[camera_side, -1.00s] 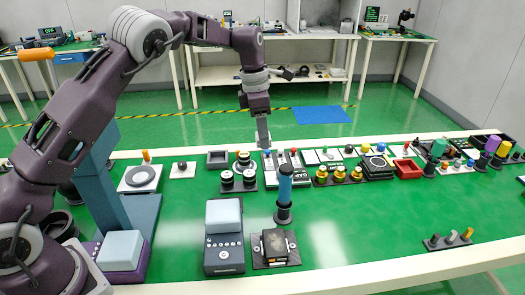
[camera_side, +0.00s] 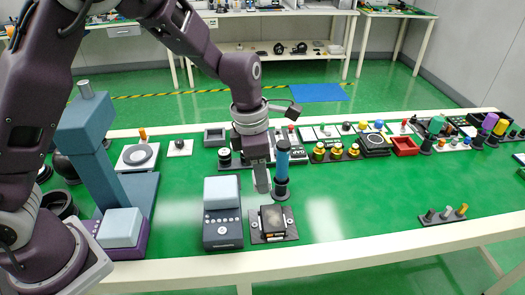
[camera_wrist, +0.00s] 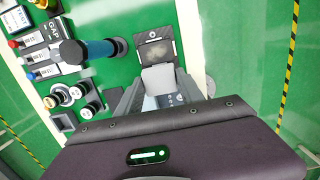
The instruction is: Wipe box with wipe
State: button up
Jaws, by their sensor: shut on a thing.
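The box (camera_side: 273,218) is a small dark block on a black plate near the table's front edge. Its top carries a brownish smudge, which also shows on the box in the wrist view (camera_wrist: 156,52). In the wrist view the wipe (camera_wrist: 158,78) covers the near edge of the box's plate. My fingers partly hide the wipe's upper part.
A blue-handled cylinder (camera_side: 282,165) stands upright close to the right of my gripper. A dark device with a pale blue pad (camera_side: 222,190) sits left of the box. Several knobs and panels line the back. Green table (camera_side: 350,215) right of the box is clear.

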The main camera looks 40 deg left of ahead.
aim_at(264, 220)
notch_tip(264, 220, down, 13)
jog(key=shift+f, duration=0.15)
jog(key=shift+w+f, duration=0.15)
jog(key=shift+f, duration=0.05)
jog(key=shift+w+d+r, duration=0.25)
jog(key=shift+w+d, duration=0.15)
jog(key=shift+d, duration=0.1)
jog(key=shift+w+d+r, duration=0.2)
jog(key=shift+w+d, duration=0.2)
jog(key=shift+d, duration=0.05)
jog(key=shift+w+d, duration=1.05)
jog(key=shift+w, duration=0.05)
jog(key=shift+s+a, duration=2.05)
jog(key=shift+a, duration=0.1)
jog(key=shift+w+a, duration=0.5)
jog(key=shift+w, duration=0.1)
jog(key=shift+w+d, duration=2.1)
jog(key=shift+d, duration=0.15)
jog(key=shift+s+a, duration=2.2)
jog(key=shift+a, duration=0.05)
jog(key=shift+f, duration=0.15)
jog(key=shift+c, duration=0.5)
jog(key=shift+w+r, duration=0.1)
jog(key=shift+r, duration=0.45)
grip_shut()
jog(key=shift+r, duration=2.9)
